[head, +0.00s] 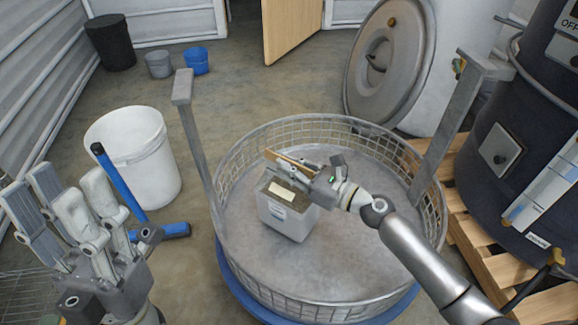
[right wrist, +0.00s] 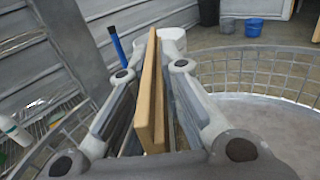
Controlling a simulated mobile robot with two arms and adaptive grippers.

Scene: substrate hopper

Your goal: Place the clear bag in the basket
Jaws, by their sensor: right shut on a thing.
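The basket (head: 350,262) is a large round metal pan with a wire-mesh wall, in the middle of the head view. The clear bag (head: 290,222), a pale block with brown contents and a cream label, is inside the basket, left of its middle, and looks upright. I cannot tell whether its bottom touches the basket floor. My right gripper (head: 287,166) is at its top, shut on a thin tan strip (right wrist: 150,90) that seems to be the bag's top edge. The bag's body is hidden in the right wrist view. My left gripper (head: 76,188) is open and empty, outside the basket.
A white bucket (head: 133,160) and a blue-handled tool (head: 120,185) are left of the basket. Grey posts (head: 195,150) rise at its sides. A dark machine (head: 520,130) on a wooden pallet (head: 480,225) stands right. A round grey lid (head: 375,75) leans behind.

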